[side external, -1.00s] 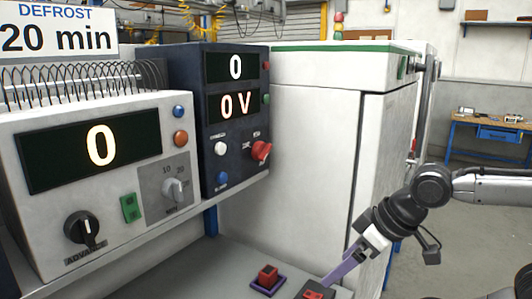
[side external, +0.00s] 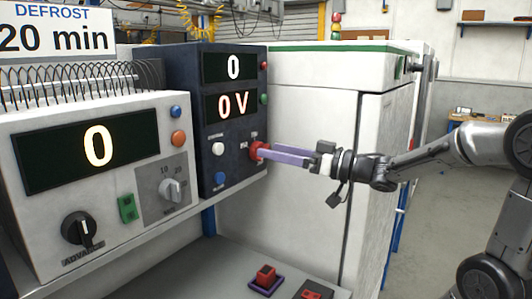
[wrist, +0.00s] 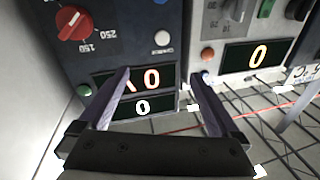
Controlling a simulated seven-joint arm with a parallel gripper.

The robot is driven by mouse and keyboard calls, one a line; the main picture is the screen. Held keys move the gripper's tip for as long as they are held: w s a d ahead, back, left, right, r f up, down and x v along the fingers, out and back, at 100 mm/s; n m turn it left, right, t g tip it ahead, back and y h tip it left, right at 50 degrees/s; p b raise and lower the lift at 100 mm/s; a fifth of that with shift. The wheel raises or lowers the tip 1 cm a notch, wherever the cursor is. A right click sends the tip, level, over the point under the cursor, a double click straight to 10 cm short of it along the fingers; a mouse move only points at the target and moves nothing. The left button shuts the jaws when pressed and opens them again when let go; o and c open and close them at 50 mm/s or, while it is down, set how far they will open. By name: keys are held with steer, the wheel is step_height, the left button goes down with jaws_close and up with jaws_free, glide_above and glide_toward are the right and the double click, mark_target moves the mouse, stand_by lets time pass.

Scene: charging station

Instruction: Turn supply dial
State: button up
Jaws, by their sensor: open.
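The supply dial is a red knob (side external: 255,151) on the dark blue power unit (side external: 218,140), at its lower right below the 0 V display. It also shows at the top left of the wrist view (wrist: 72,23), with a white mark and the numbers 150 and 250 around it. My gripper (side external: 263,152) is open, with its purple fingers pointing at the panel. In the side view the fingertips overlap the knob. In the wrist view the gripper (wrist: 160,76) has its fingers apart, with the knob outside and left of them. I cannot tell whether they touch anything.
A white unit (side external: 90,195) with a black knob, a grey dial and a green switch stands left of the power unit. A white cabinet (side external: 310,180) is close behind my gripper.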

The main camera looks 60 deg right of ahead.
steer(key=s+d+f+m+h, duration=0.25)
steer(key=d+f+h, duration=0.2)
steer(key=d, duration=0.75)
steer(key=w, duration=1.3)
steer(key=shift+w+a+f+m+g, duration=0.2)
steer(key=shift+w+f+m+g, duration=0.15)
steer(key=shift+w+m, duration=0.1)
steer(key=shift+y, duration=0.25)
steer(key=shift+s, duration=0.1)
steer(key=c, duration=1.4)
steer(key=shift+o, duration=0.2)
steer(key=shift+n, duration=0.3)
